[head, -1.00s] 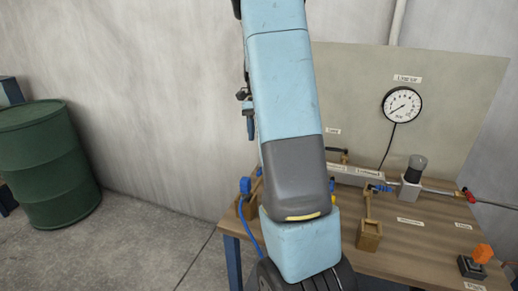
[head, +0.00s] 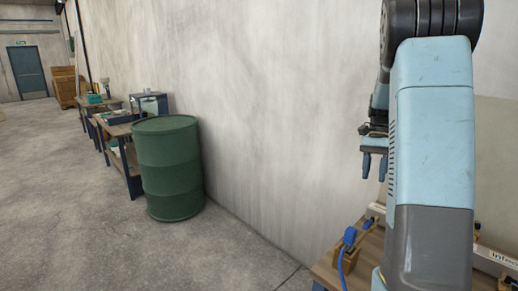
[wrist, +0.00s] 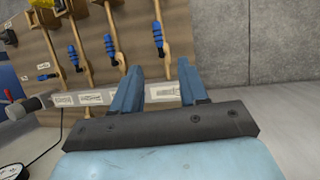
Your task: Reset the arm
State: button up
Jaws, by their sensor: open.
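My gripper (head: 374,165) hangs in the air in the head view, left of my light blue arm, with its two blue fingers pointing down and apart. It is open, and nothing shows between the fingers. My arm covers much of the right side of the head view and hides most of the bench.
The bench corner (head: 330,272) with a blue-handled tool (head: 349,238) shows at the lower right. A green drum (head: 168,168) stands by the wall. Farther left are small tables (head: 118,130) with things on them, a wooden crate (head: 72,90) and a door (head: 28,72). The floor at left is clear.

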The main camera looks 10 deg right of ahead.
jog(key=s+a+r+n+t, duration=0.3)
jog(key=s+a, duration=0.3)
jog(key=s, duration=0.2)
jog(key=s+a+r+n+t+h, duration=0.1)
jog(key=s+a+r+n+t, duration=0.2)
jog(key=s+a, duration=0.4)
jog(key=s+a+r+n+t+h, duration=0.1)
jog(key=s+a+r+n+t, duration=0.2)
jog(key=s+a+n, duration=0.2)
jog(key=shift+s+a+r+t, duration=0.35)
jog(key=shift+s+a, duration=0.9)
jog(key=shift+s, duration=0.65)
